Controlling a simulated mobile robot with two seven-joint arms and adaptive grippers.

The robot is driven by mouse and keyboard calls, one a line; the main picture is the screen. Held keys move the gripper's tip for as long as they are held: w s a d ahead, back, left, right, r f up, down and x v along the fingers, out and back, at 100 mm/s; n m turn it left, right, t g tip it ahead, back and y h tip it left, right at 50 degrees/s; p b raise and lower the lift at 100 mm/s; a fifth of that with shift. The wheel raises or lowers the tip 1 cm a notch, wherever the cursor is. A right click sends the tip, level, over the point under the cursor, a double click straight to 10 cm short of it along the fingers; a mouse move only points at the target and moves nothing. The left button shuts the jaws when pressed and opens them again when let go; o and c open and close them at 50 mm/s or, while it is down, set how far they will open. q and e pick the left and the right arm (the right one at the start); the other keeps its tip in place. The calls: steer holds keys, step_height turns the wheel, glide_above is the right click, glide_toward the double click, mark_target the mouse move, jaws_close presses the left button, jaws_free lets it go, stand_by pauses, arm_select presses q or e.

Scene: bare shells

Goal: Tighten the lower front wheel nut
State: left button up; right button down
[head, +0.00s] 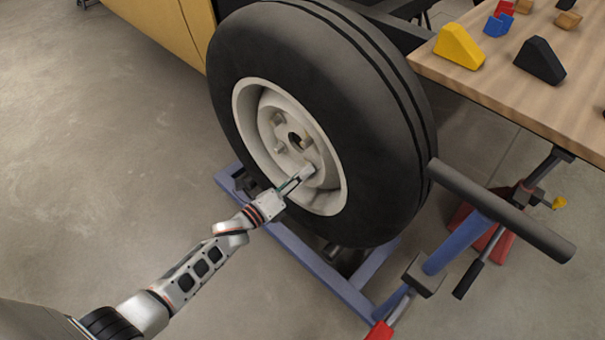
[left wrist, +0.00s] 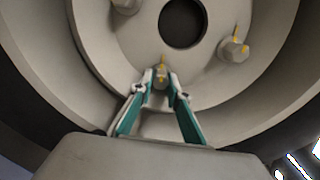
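The wheel, a black tyre (head: 345,110) on a pale rim (head: 325,198), stands upright in the middle of the head view. My left gripper (head: 304,173) reaches its lower part. In the left wrist view the left gripper's (left wrist: 161,80) two green-sided fingers converge with their pale tips on either side of the lower wheel nut (left wrist: 161,73), which bears a yellow mark. The tips look closed on it. Another nut (left wrist: 234,49) with yellow marks sits to the right of the dark centre hole (left wrist: 183,22), and one more (left wrist: 126,4) is cut off at the top. My right gripper is not in view.
A blue frame (head: 325,273) lies around the wheel's foot. A wooden table (head: 510,90) at the upper right holds a yellow block (head: 459,46), a black block (head: 540,60) and smaller pieces. A blue stand with a thick black bar (head: 500,210) is right of the wheel. Floor at left is clear.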

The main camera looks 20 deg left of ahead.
arm_select(q)
steer(key=o, duration=0.4)
steer(key=v, duration=1.2)
steer(key=shift+r, duration=0.1)
